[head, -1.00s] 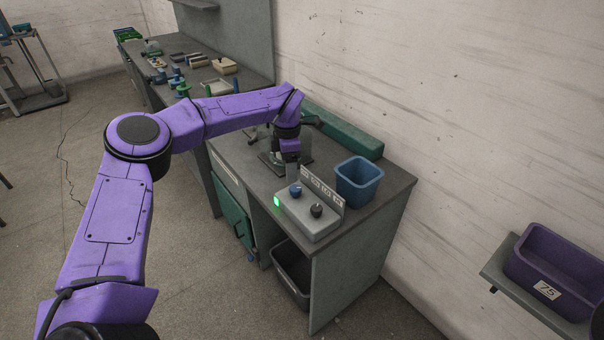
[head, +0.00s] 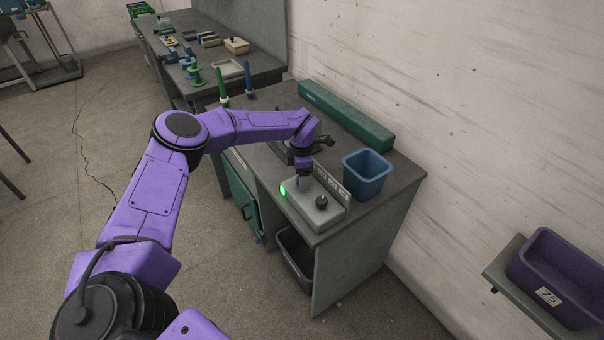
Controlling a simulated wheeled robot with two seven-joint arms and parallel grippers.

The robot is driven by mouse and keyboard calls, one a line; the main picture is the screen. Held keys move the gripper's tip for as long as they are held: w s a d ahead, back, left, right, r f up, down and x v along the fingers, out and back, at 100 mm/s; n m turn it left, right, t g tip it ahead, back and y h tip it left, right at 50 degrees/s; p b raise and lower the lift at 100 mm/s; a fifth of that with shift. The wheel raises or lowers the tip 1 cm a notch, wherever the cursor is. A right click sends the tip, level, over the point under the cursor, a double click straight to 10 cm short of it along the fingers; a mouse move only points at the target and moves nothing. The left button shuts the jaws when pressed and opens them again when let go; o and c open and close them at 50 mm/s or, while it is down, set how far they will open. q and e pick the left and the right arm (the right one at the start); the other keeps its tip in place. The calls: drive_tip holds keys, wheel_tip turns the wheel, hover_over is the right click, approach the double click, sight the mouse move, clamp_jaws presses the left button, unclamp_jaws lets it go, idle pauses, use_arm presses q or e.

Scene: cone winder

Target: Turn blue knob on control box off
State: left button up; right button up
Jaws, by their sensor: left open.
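The grey control box (head: 313,206) sits on the workbench near its front edge. A green lamp (head: 283,190) glows on its left side. A black knob (head: 321,201) shows on its top, and a labelled panel stands along its back edge. My left gripper (head: 303,182) points down over the left part of the box, where the blue knob is. The blue knob is mostly hidden by the gripper, and I cannot tell whether they touch. The left gripper is open. My right gripper is not in view.
A blue bin (head: 366,173) stands right of the box, and a long green case (head: 346,116) lies along the back of the bench. A dark bin (head: 296,255) stands under the bench. A purple bin (head: 560,272) sits on a shelf at right. Green and blue spindles stand behind my arm.

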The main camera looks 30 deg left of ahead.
use_arm(q)
drive_tip(key=c, duration=1.1)
drive_tip(key=shift+o, duration=0.2)
